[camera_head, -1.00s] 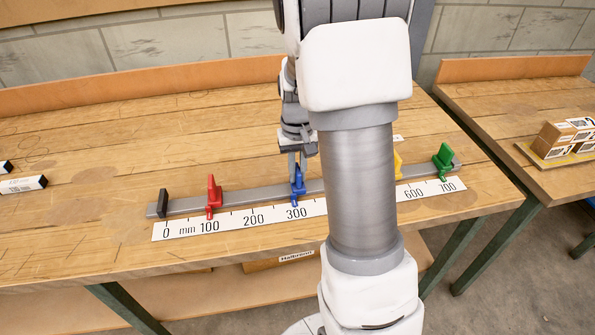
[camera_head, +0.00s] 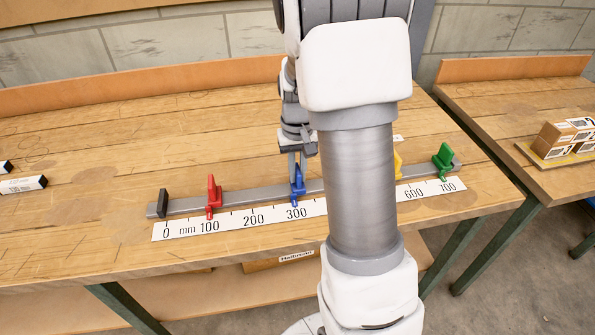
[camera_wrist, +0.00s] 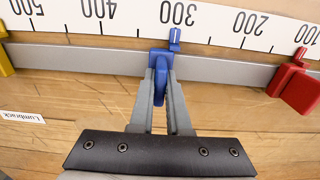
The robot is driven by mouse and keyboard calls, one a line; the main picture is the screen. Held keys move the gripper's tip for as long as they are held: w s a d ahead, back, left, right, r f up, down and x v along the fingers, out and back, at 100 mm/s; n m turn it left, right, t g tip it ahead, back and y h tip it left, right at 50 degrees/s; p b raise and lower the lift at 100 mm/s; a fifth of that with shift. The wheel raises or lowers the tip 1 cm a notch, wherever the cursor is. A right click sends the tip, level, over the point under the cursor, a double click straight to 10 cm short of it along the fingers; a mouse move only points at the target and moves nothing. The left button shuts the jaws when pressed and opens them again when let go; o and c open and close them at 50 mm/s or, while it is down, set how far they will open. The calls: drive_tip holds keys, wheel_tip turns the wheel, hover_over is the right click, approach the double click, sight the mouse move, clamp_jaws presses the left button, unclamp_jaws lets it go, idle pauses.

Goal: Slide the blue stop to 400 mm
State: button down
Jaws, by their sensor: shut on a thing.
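The blue stop (camera_head: 298,188) sits on the grey rail (camera_head: 240,199); its pointer (camera_wrist: 175,36) lies about at the 300 mark of the white scale (camera_head: 180,229). The 400 mark shows left of it in the wrist view, where the scale is upside down (camera_wrist: 100,10). My gripper (camera_wrist: 160,82) is shut on the blue stop's upright tab, one finger on each side. In the head view my gripper (camera_head: 297,168) comes down on the stop from above.
A red stop (camera_head: 214,194) stands near 100, and a yellow stop (camera_head: 399,166) and green stop (camera_head: 444,158) stand toward the 600 and 700 end. A dark end block (camera_head: 163,203) is by 0. Between the blue and yellow stops the wrist view shows bare rail.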

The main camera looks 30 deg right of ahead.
drive_tip(key=s+d, duration=0.1)
drive_tip(key=d, duration=0.5)
drive_tip(key=s+d, duration=0.1)
drive_tip(key=d, duration=0.2)
drive_tip(key=shift+s+d, duration=0.35)
drive_tip(key=shift+d, duration=0.05)
drive_tip(key=c, duration=0.9)
unclamp_jaws()
drive_tip(key=shift+a, duration=0.1)
wheel_tip(320, 180, up, 18)
drive_tip(key=p, duration=0.3)
drive_tip(key=shift+f+p, duration=0.25)
drive_tip(key=shift+p, duration=0.05)
